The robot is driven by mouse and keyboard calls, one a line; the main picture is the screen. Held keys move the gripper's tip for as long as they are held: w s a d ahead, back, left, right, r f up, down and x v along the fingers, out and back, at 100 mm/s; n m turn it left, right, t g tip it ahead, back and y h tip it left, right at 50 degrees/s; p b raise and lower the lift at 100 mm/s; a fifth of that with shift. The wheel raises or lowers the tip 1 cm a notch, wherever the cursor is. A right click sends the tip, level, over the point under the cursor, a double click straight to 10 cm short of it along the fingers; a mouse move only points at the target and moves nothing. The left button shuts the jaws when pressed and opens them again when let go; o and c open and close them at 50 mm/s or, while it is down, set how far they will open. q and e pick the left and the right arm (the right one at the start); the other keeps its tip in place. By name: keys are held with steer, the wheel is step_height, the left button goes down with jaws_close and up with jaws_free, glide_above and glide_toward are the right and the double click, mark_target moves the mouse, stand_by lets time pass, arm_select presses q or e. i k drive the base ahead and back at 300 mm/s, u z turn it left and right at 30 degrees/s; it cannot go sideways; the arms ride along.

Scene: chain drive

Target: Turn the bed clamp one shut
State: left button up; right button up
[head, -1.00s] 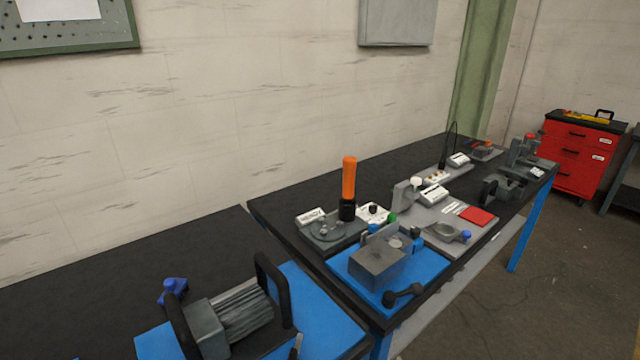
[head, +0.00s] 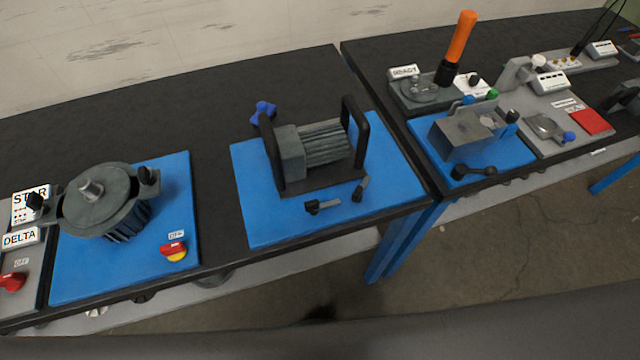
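A grey ribbed motor (head: 325,144) sits on a dark base between two black upright handles, on a blue mat (head: 265,225). Two small levers with dark knobs lie at its front edge: a left lever (head: 322,206) and a right lever (head: 361,188). They look like bed clamps, but no label shows which is number one. The left lever points sideways and the right one slants away. A blue star-shaped knob (head: 263,112) stands behind the motor. Neither of my grippers is in view.
A round motor (head: 104,203) and a red-yellow switch (head: 173,251) stand on another blue mat at left. A grey vise-like block (head: 462,132), a bar with an orange handle (head: 459,42) and small fixtures fill the right bench. The black bench top between the mats is clear.

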mark_target(313, 207)
steer(key=u, duration=0.55)
steer(key=k, duration=1.2)
steer(key=z, duration=1.3)
steer(key=i, duration=0.5)
steer(key=z, duration=0.05)
